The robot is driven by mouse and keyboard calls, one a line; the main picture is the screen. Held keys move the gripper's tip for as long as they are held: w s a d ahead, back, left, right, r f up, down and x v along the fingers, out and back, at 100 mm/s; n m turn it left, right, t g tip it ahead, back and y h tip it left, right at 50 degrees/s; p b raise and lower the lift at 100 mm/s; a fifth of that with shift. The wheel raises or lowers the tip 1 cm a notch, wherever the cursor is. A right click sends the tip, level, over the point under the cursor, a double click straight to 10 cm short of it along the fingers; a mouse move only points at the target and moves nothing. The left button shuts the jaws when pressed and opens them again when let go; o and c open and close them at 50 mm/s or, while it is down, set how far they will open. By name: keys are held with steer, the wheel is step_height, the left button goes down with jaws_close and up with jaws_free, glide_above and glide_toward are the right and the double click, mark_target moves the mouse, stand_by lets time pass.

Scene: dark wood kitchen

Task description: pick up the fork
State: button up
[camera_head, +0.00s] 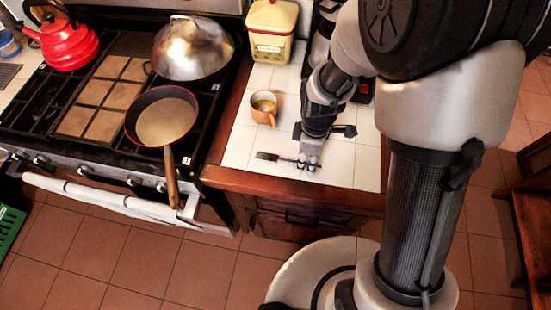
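The fork (268,157) is small and dark and lies on the white tiled counter (343,170) near its front edge. Its tines point left and its handle runs right toward my gripper (308,164). My gripper points down over the handle end, with its fingertips low at the tiles. The fingertips cover the end of the handle. I cannot tell whether they touch the fork or how far apart they are.
An orange-brown mug (264,117) stands behind the fork, with a cream canister (272,45) farther back. Left is the stove with a frying pan (166,120), its handle (171,178) jutting forward, a metal wok-like dome (193,48) and a red kettle (68,43). Bare tiles lie right of my gripper.

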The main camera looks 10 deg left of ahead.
steer(key=shift+f, duration=0.95)
steer(key=shift+r, duration=0.1)
jaws_close()
